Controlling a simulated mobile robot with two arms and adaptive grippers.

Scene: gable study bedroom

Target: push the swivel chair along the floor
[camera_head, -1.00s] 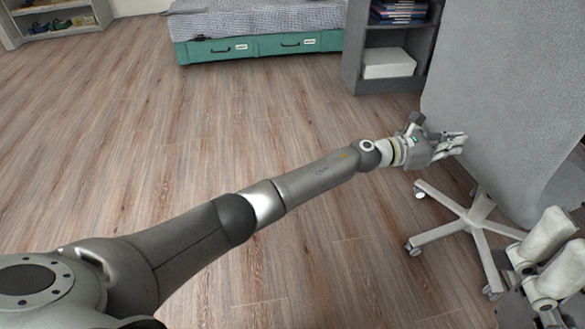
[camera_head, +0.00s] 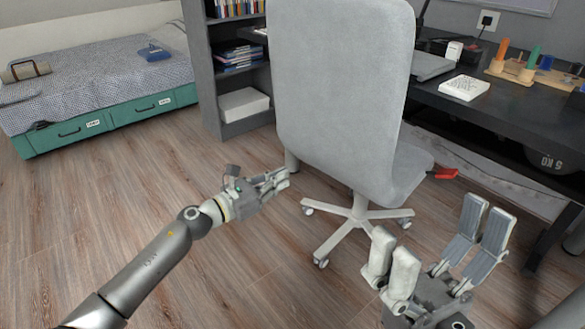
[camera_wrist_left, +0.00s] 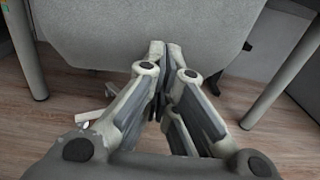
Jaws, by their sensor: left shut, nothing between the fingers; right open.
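The grey swivel chair (camera_head: 340,95) stands on the wood floor with its backrest facing me and its white star base (camera_head: 352,222) on castors. Its seat points toward the desk. My left gripper (camera_head: 283,178) is shut and empty, low at the left of the backrest's lower part. In the left wrist view the shut fingers (camera_wrist_left: 172,60) point at the grey backrest (camera_wrist_left: 150,30), close to its lower edge; whether they touch it I cannot tell. My right gripper (camera_head: 440,250) is open and empty, at the lower right in front of the chair.
A dark desk (camera_head: 500,110) with several items stands behind and right of the chair. A grey shelf (camera_head: 205,80) with books and a white box (camera_head: 244,104) is behind left. A bed with green drawers (camera_head: 110,118) is at far left. Floor at left is clear.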

